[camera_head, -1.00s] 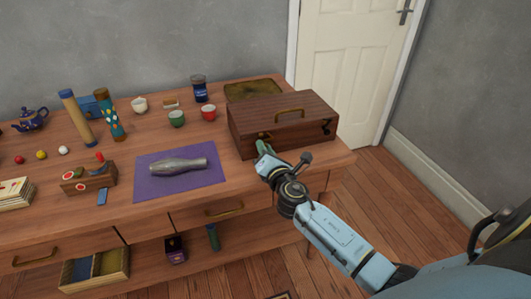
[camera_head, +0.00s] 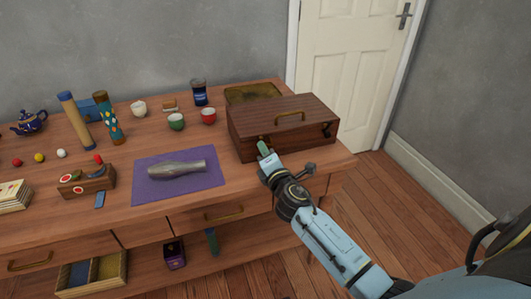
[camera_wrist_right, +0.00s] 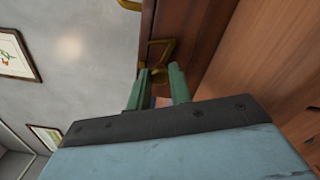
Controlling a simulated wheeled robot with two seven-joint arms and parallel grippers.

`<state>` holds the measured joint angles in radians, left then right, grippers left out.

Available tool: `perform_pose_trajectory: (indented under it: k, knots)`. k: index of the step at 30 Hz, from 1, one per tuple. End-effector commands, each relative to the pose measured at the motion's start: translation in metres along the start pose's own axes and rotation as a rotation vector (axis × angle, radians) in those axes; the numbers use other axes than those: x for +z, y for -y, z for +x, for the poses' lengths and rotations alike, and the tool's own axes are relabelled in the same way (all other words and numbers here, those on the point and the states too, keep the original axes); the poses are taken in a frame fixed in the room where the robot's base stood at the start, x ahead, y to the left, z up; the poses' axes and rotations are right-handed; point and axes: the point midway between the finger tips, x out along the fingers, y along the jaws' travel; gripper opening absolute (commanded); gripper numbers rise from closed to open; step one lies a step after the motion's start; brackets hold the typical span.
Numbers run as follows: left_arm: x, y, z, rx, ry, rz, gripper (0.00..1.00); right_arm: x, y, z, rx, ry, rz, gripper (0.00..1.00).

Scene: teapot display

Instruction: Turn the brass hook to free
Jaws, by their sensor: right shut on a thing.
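The wooden box (camera_head: 255,112) stands closed at the right end of the sideboard, with a brass handle (camera_head: 289,117) on its lid. My right gripper (camera_head: 263,147) is at the left part of the box's front face. In the right wrist view, the brass hook (camera_wrist_right: 160,48) lies against the dark wood at the tips of my green fingers (camera_wrist_right: 160,72), which are shut on it. The fingers and wrist hide most of the hook in the head view. My left gripper is not in view.
A purple mat (camera_head: 145,190) with a grey metal vase-like object (camera_head: 178,169) lies left of the box. Cups (camera_head: 176,121), a blue jar (camera_head: 199,92) and a flat tray (camera_head: 252,92) stand behind.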

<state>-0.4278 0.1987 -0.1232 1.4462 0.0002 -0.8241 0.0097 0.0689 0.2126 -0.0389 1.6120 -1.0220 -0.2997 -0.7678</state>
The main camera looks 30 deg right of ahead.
Motion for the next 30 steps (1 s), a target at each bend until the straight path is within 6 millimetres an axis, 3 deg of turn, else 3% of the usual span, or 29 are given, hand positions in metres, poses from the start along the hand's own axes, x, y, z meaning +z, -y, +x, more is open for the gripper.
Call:
perform_pose_trajectory:
  k: [6,7,11,22,26,30]
  knots:
    - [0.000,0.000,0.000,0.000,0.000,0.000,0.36,-0.001,0.001,0.000,-0.002,-0.001,0.001,0.00]
    - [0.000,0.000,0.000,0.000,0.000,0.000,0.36,-0.001,0.001,0.000,-0.002,-0.001,0.001,0.24]
    - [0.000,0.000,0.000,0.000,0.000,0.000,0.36,-0.001,0.001,0.000,-0.001,-0.001,0.000,0.41]
    - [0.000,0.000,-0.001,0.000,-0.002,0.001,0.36,-0.001,0.000,-0.005,-0.001,-0.001,-0.001,0.42]
    - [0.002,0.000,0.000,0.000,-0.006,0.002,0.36,-0.001,0.001,-0.022,-0.003,-0.002,-0.001,0.42]
    - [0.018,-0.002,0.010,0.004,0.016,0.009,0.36,-0.001,0.001,-0.052,-0.003,-0.003,0.001,0.42]
